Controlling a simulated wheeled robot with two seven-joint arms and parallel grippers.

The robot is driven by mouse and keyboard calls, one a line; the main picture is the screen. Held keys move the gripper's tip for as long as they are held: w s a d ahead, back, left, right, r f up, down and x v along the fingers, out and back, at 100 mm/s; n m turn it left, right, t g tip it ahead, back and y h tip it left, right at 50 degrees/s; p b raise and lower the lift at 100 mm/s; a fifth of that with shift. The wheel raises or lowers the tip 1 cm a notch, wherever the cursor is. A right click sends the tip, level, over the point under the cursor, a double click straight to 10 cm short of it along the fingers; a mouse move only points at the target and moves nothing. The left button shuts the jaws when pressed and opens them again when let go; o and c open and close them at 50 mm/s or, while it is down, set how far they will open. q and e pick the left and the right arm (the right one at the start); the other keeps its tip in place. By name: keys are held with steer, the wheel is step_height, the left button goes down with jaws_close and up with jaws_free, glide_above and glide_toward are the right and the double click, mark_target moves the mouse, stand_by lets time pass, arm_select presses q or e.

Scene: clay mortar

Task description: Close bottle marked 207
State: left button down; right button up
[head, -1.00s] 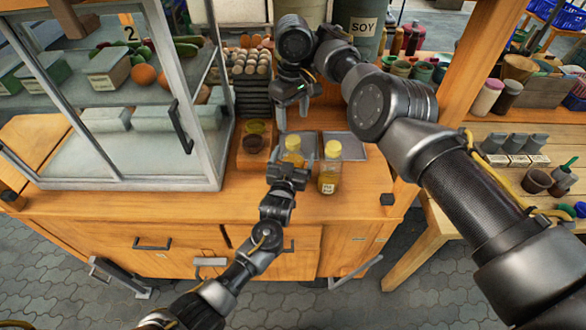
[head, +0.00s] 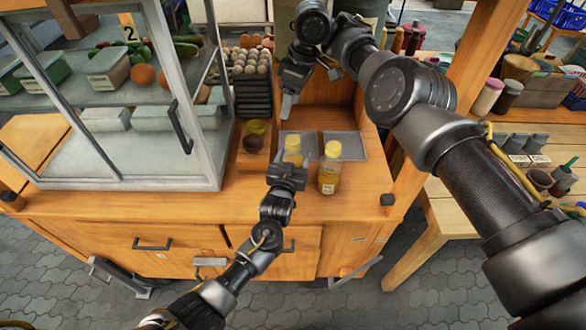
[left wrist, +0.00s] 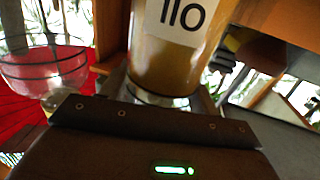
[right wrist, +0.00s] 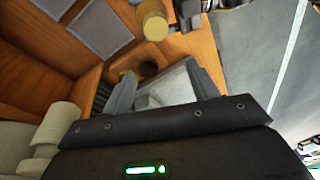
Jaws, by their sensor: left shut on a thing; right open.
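Two clear bottles with yellow caps stand on the wooden counter in the head view. My left gripper (head: 287,180) is shut on the left bottle (head: 292,157), which is partly hidden behind it. In the left wrist view this bottle (left wrist: 165,68) shows a label that reads 110. The right bottle (head: 330,170) stands beside it, apart from both grippers. Its label is too small to read. My right gripper (head: 290,98) is open and empty above the back of the counter. Its spread fingers (right wrist: 163,92) show in the right wrist view, with a bottle's yellow cap (right wrist: 153,24) beyond.
A dark cup (head: 254,140) sits on a wooden box left of the bottles. Two grey square trays (head: 350,145) lie behind them. A glass cabinet (head: 120,150) bounds the left side and a wooden post (head: 455,95) the right. Egg trays (head: 256,98) are stacked behind.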

mark_target(293, 139)
steer(key=n, duration=0.7)
steer(key=f+n+h, duration=0.1)
steer(key=n, duration=0.7)
steer(key=s+f+n+h, duration=0.1)
steer(key=n, duration=0.6)
steer(key=shift+d+f, duration=0.15)
steer(key=n, duration=0.4)
steer(key=shift+s+f+h, duration=0.2)
steer(key=shift+f+h, duration=0.1)
steer(key=shift+f, duration=4.05)
steer(key=c, duration=1)
